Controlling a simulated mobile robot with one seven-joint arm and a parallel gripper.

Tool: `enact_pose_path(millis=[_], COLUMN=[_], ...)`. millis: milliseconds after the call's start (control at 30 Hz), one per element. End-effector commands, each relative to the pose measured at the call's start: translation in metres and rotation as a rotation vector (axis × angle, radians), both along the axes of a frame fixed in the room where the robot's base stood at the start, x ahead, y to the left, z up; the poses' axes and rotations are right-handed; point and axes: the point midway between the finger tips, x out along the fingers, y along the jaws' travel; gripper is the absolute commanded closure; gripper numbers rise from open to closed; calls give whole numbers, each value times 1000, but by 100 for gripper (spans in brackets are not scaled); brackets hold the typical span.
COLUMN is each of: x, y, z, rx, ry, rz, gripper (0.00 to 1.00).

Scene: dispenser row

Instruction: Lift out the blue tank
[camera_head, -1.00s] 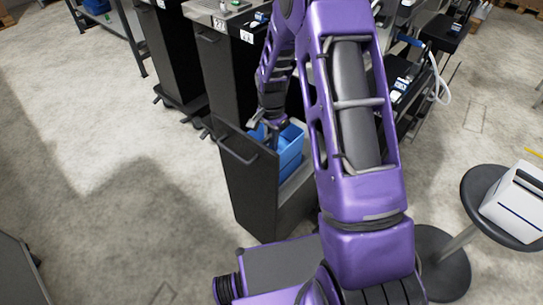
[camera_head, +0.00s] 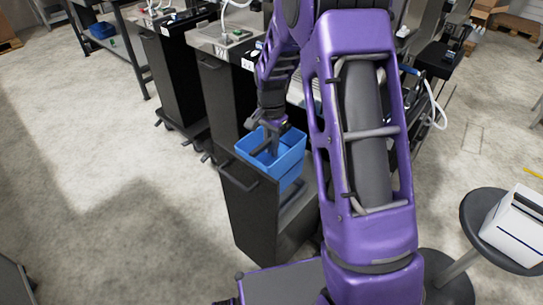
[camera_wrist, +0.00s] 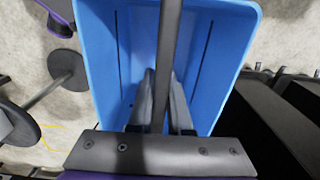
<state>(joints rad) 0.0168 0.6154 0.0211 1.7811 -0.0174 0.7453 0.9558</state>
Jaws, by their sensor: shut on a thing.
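The blue tank (camera_head: 287,160) is an open-topped box at the black pull-out drawer (camera_head: 245,205) of a dispenser. Its rim stands above the drawer's top edge, and its lower part is hidden by the drawer front. My gripper (camera_head: 272,142) reaches down from above into the tank's opening. In the wrist view the tank (camera_wrist: 222,50) fills the middle, and my gripper (camera_wrist: 160,100) is shut on the grey bar that runs across the tank's opening. The exact contact of the fingertips is partly hidden.
Dark dispenser cabinets (camera_head: 175,70) stand in a row behind the drawer. A round stool (camera_head: 480,215) with a white box (camera_head: 518,222) stands at the right. A shelf with a blue bin (camera_head: 102,30) is at the far left. The floor at left is clear.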

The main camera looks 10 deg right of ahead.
Motion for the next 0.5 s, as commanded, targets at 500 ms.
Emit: enact_pose_path(millis=[500], x=[0], y=[0], z=[12], rx=[0], ry=[-1], rz=[0], gripper=[100])
